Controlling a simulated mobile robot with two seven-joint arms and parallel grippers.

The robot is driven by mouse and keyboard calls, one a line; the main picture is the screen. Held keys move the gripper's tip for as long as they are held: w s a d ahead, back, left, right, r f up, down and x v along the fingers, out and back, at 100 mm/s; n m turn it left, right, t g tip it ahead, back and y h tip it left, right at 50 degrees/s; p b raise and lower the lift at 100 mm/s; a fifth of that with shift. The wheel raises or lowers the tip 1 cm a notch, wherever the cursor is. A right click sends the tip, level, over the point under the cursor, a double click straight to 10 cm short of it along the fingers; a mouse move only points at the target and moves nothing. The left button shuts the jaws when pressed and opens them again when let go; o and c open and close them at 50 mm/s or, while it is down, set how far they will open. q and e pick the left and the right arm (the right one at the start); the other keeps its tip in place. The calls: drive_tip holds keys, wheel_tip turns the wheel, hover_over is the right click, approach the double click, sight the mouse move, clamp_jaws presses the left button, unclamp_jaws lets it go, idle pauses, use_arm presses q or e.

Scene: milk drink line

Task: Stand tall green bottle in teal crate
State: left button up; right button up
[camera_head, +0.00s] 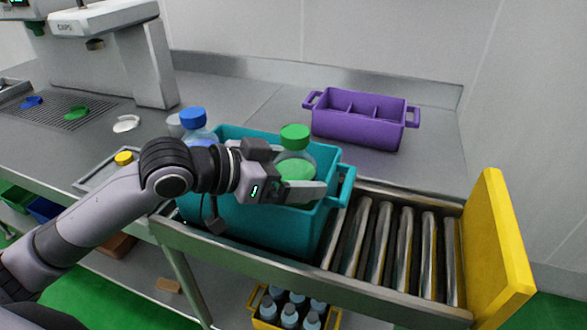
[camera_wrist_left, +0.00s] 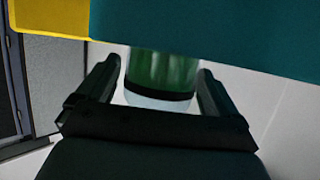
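The tall green bottle (camera_head: 295,137) stands upright with its green cap and upper body above the rim of the teal crate (camera_head: 258,222). Its lower part is hidden behind the crate and my gripper. My left gripper (camera_head: 300,189) reaches in from the left, one finger on each side of the bottle. In the left wrist view the bottle's body (camera_wrist_left: 162,70) shows between the fingers of my left gripper (camera_wrist_left: 160,75), with narrow light gaps beside it, so the gripper looks open. Whether the bottle touches the crate floor is hidden. My right gripper is not in view.
A blue-capped bottle (camera_head: 193,118) stands at the crate's left end. A purple divided crate (camera_head: 350,132) is on the counter behind. Rollers (camera_head: 400,240) run right to a yellow end plate (camera_head: 495,250). A yellow crate (camera_head: 265,322) with several bottles is below.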

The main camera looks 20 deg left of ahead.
use_arm(q)
drive_tip(key=shift+s+r, duration=0.1)
drive_tip(key=shift+r, duration=0.05)
drive_tip(key=b+v, duration=0.1)
drive_tip(key=v, duration=1)
drive_tip(key=shift+s+a+b, duration=0.25)
drive_tip(key=shift+s+b, duration=0.05)
drive_tip(key=shift+b, duration=0.1)
drive_tip(key=shift+r, duration=0.1)
idle(0.5)
